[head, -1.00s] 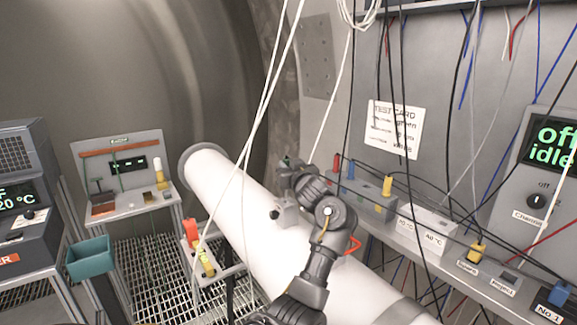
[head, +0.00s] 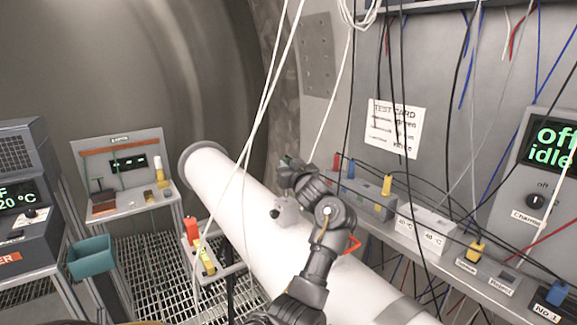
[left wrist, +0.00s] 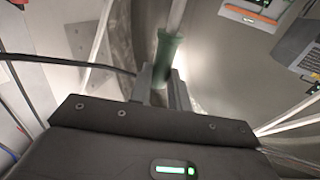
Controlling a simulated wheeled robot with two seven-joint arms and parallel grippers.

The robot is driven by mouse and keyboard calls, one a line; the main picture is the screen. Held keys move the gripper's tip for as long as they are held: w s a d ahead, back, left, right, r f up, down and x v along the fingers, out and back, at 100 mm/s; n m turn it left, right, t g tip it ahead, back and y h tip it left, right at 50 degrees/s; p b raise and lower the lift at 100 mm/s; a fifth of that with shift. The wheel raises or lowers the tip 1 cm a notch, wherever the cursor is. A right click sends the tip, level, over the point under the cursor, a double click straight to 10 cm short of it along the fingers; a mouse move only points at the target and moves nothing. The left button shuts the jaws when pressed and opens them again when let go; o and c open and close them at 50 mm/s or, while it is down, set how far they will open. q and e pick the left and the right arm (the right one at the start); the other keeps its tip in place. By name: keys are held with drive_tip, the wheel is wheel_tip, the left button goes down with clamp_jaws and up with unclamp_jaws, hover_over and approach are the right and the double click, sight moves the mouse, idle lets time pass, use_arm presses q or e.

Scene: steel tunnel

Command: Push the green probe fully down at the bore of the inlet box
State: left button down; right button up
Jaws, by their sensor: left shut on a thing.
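My left gripper (head: 290,164) is above the far side of the white pipe, on an arm that rises from the bottom centre. In the left wrist view, the gripper (left wrist: 163,82) is shut on the green probe (left wrist: 167,52). The probe is a dark green cylinder with a pale rod or lead beyond it. Only a small dark green bit shows in the head view. A grey fitting (head: 286,212) with a dark round opening or knob sits on the pipe beside my wrist. I cannot tell whether it is the inlet box, and the probe's lower end and the bore are hidden.
The white pipe (head: 240,195) crosses the middle. A grey box (head: 365,193) with red, blue and yellow plugs stands on the right ledge. Cables hang before the wall and the pipe. A teal bin (head: 91,257) and a small bench (head: 130,205) are at left.

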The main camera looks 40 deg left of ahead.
use_arm(q)
drive_tip(key=shift+p, duration=0.35)
idle(0.3)
drive_tip(key=shift+f+b, duration=1.85)
drive_tip(key=shift+f, duration=1.85)
drive_tip(key=c, duration=1.2)
unclamp_jaws()
drive_tip(key=shift+c, duration=0.2)
